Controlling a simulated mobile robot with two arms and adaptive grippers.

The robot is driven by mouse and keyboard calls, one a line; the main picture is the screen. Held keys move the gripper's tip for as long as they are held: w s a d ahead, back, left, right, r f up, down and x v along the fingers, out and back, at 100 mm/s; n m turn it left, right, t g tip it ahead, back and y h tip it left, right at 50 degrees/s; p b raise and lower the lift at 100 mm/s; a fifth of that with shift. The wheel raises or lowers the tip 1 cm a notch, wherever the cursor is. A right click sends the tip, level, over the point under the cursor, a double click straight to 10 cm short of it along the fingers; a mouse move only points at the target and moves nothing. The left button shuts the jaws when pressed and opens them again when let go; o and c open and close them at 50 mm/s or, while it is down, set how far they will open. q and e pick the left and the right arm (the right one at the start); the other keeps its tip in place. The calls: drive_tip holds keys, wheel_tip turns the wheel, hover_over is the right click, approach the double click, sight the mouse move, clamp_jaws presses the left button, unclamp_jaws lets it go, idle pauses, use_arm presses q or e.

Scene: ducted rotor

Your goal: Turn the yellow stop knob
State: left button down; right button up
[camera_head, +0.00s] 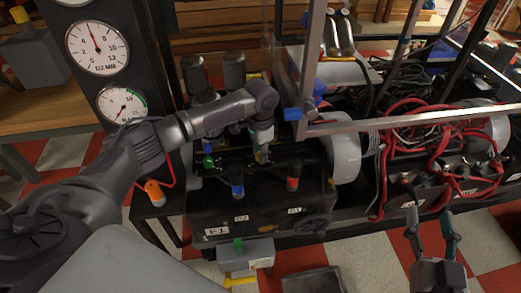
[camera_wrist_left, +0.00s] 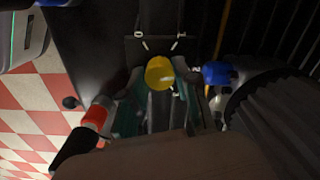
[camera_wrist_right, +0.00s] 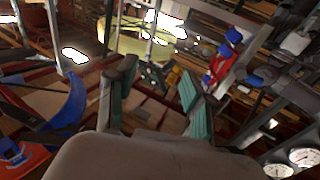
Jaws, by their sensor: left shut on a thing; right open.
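The yellow stop knob (camera_wrist_left: 159,73) is round and shows in the left wrist view between the teal-padded fingers of my left gripper (camera_wrist_left: 160,76). The gripper is shut on it. In the head view my left gripper (camera_head: 262,150) points down at the top of the black control box (camera_head: 245,212), and its fingers mostly hide the knob. My right gripper (camera_head: 431,220) is open and empty at the lower right of the head view. It is well away from the knob.
Beside the knob are a red knob (camera_wrist_left: 96,116) and a blue knob (camera_wrist_left: 217,73). A metal frame (camera_head: 309,80) rises right of my left gripper. Dial gauges (camera_head: 97,48) stand at the left. Red cables (camera_head: 440,125) crowd the right. Checkered floor lies in front.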

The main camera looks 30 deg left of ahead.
use_arm(q)
drive_tip(key=shift+r+m+p, duration=0.2)
drive_tip(key=shift+m+p, duration=0.1)
drive_tip(key=shift+p, duration=0.45)
drive_tip(key=shift+f+m+p, duration=0.2)
drive_tip(key=shift+m+p, duration=0.1)
drive_tip(key=shift+p, duration=0.35)
use_arm(e)
drive_tip(key=s+d+f+g+h, duration=0.2)
drive_tip(key=s+f+g, duration=0.4)
drive_tip(key=f, duration=0.6)
drive_tip(key=d+g, duration=0.1)
drive_tip(key=g, duration=0.1)
drive_tip(key=shift+s+d+g+h, duration=0.2)
drive_tip(key=shift+d+g+h, duration=0.1)
drive_tip(key=shift+g+h, duration=0.1)
use_arm(q)
drive_tip(key=c, duration=0.8)
unclamp_jaws()
drive_tip(key=shift+c, duration=0.2)
wheel_tip(320, 180, up, 12)
